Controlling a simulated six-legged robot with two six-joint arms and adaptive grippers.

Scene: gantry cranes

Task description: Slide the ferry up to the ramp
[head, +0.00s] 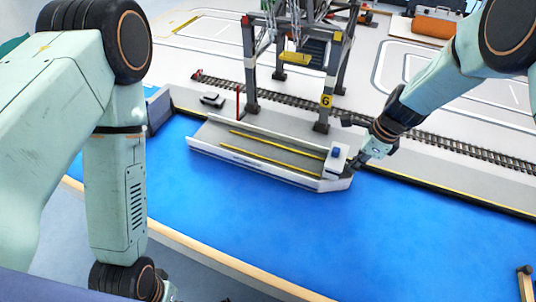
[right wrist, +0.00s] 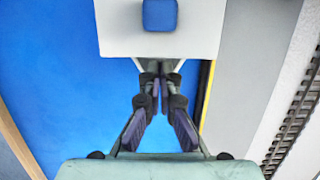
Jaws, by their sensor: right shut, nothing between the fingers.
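The ferry (head: 270,158), a long grey-white flat boat with yellow deck lines, floats on the blue water alongside the quay. A white cabin with a blue top (head: 336,152) stands at its right end. A grey sloped piece (head: 159,108), which looks like the ramp, is at the quay's left end, with water between it and the ferry's left end. My right gripper (head: 359,164) is shut and empty at the ferry's right end. In the right wrist view its fingertips (right wrist: 158,78) meet the ferry's white end (right wrist: 118,35); contact is unclear. My left gripper is mostly cut off at the bottom.
A gantry crane (head: 326,101) marked 6 stands on the quay behind the ferry, beside rail tracks (head: 440,143). A small grey car (head: 212,99) and a red post (head: 238,102) are near the quay edge. Open water (head: 300,230) lies in front.

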